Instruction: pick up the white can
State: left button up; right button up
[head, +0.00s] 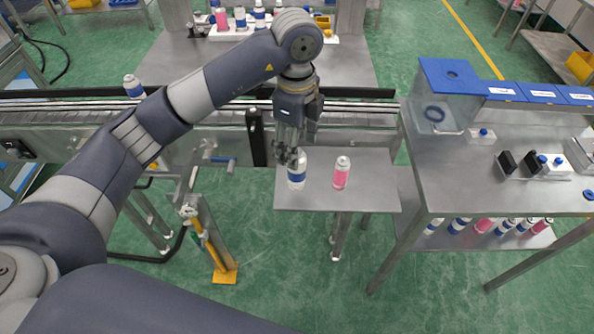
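The white can (297,181) with a blue band stands upright near the left edge of a small steel table (370,198). My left gripper (289,156) points down at the can's top, and its fingers overlap the can's upper part in the head view. I cannot tell whether the fingers touch the can or are closed on it. A pink can (341,174) with a white top stands upright on the same table, a little to the right and apart from the gripper. My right gripper is not in view.
A conveyor (60,118) with rails runs behind the small table and carries a blue and white can (133,87) at the left. A larger steel bench (460,180) with blue-lidded boxes stands at the right. The front part of the small table is clear.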

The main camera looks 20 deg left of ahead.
pick_arm(q)
jog(key=shift+f, duration=0.6)
jog(key=shift+w+f, duration=0.2)
jog(key=shift+f, duration=0.1)
jog(key=f+p, duration=0.1)
jog(key=f, duration=0.1)
jog(key=f+p, duration=0.1)
jog(key=f, duration=0.1)
jog(key=shift+w+a+f+p, duration=0.15)
jog(key=shift+w+f+p, duration=0.05)
jog(key=shift+f+p, duration=0.2)
jog(key=shift+f, duration=0.3)
jog(key=shift+c, duration=1.1)
jog(key=c, duration=0.9)
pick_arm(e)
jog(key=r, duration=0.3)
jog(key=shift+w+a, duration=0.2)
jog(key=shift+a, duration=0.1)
